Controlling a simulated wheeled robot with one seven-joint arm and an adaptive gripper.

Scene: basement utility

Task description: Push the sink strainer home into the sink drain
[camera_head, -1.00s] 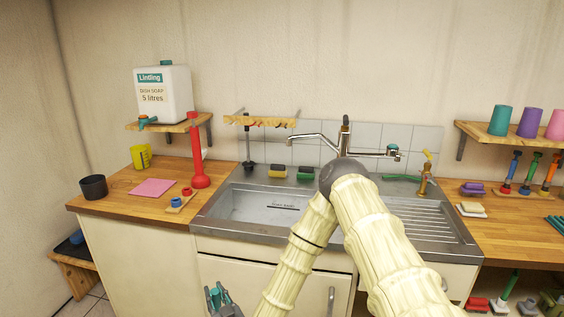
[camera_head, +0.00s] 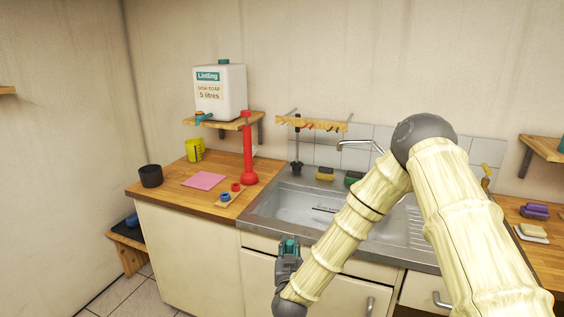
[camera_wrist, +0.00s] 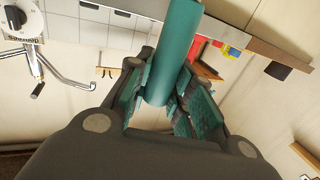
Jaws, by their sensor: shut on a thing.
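My gripper (camera_head: 289,243) is in front of the sink cabinet, near the sink's front edge. In the wrist view, its teal-padded fingers (camera_wrist: 158,105) are shut on a long teal cylinder (camera_wrist: 180,40). I cannot tell whether this cylinder is part of the sink strainer; no other strainer is clear in view. The steel sink (camera_head: 292,207) is set in the counter to the upper right of the gripper, with a dark mark on its inner face. The drain cannot be made out. My forearm covers part of the basin's right side.
Left of the sink, the wooden counter (camera_head: 178,173) holds a red plunger-like tool (camera_head: 249,160), a pink cloth (camera_head: 204,180), a black cup (camera_head: 150,176), a yellow jug (camera_head: 195,150) and a small board with blue and red pieces (camera_head: 225,201). The faucet spout (camera_head: 357,143) reaches over the basin.

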